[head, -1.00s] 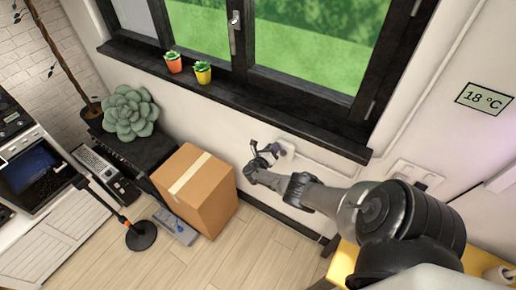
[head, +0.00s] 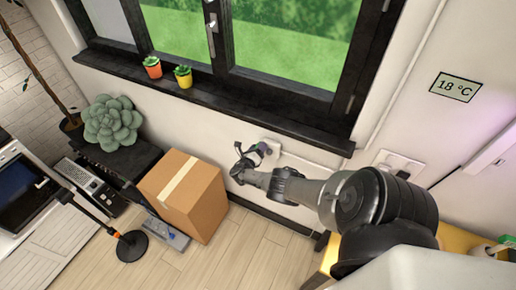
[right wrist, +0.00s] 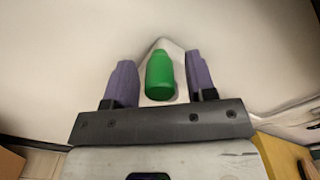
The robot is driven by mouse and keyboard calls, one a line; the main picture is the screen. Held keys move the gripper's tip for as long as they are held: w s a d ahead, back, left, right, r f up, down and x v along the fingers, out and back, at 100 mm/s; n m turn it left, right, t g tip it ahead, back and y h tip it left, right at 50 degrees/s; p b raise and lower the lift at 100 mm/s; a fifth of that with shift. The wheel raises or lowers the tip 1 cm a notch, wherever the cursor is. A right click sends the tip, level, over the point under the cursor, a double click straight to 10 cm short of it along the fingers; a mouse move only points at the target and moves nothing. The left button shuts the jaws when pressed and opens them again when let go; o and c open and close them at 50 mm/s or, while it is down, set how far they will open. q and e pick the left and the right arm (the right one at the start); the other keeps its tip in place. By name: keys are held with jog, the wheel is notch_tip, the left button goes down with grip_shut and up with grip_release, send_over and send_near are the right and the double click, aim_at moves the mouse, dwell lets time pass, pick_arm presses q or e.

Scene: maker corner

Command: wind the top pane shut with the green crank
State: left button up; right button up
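The green crank's handle (right wrist: 160,75) stands between the two purple fingers of my right gripper (right wrist: 160,82) in the right wrist view. The fingers are apart, with a gap on each side of the handle. A pale mount shows behind the handle against the wall. In the head view my right gripper (head: 258,152) is at the wall below the window sill, by a small white wall box (head: 270,147); the green handle cannot be made out there. The window (head: 285,40) shows its lower part; the top pane is out of view. My left gripper is not in view.
Two small potted plants, orange (head: 152,68) and yellow (head: 183,77), stand on the black sill (head: 225,100). A cardboard box (head: 185,195) is left of my right arm. A wall display (head: 455,87) reads 18 °C. A yellow surface (head: 455,240) lies under my arm.

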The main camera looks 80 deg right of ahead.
jog(key=shift+w+a, duration=0.1)
jog(key=shift+a, duration=0.15)
jog(key=p+v, duration=0.3)
jog(key=v, duration=1)
jog(key=shift+a, duration=0.2)
jog(key=shift+f, duration=0.15)
